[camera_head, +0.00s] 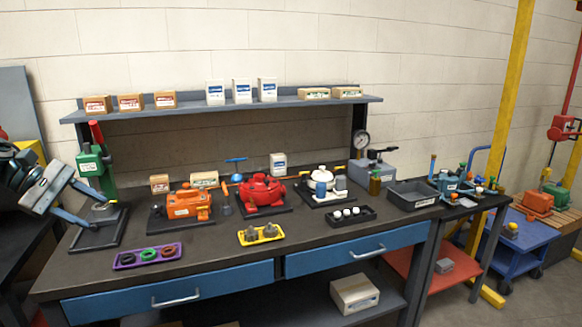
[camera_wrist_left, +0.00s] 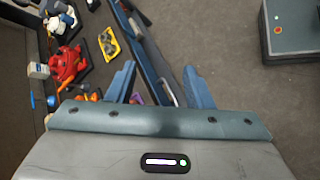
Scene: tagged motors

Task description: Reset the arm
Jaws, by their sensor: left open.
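My left gripper (camera_head: 97,211) comes in from the left edge in the head view, in front of the green press (camera_head: 92,165) at the bench's left end. Its two blue fingers are apart with nothing between them. In the left wrist view the spread fingers (camera_wrist_left: 159,66) show empty above the bench's front edge and floor. An orange motor (camera_head: 187,205), a red motor (camera_head: 262,192) and a white motor (camera_head: 321,174) stand on dark bases on the bench. The red motor also shows in the wrist view (camera_wrist_left: 68,64). My right gripper is not in view.
A purple tray (camera_head: 126,262) with rings, a yellow tray (camera_head: 244,240) and a black tray (camera_head: 330,219) lie along the front of the bench (camera_head: 205,256). A grey bin (camera_head: 393,200) stands at the right end. A shelf (camera_head: 215,108) with boxes runs behind.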

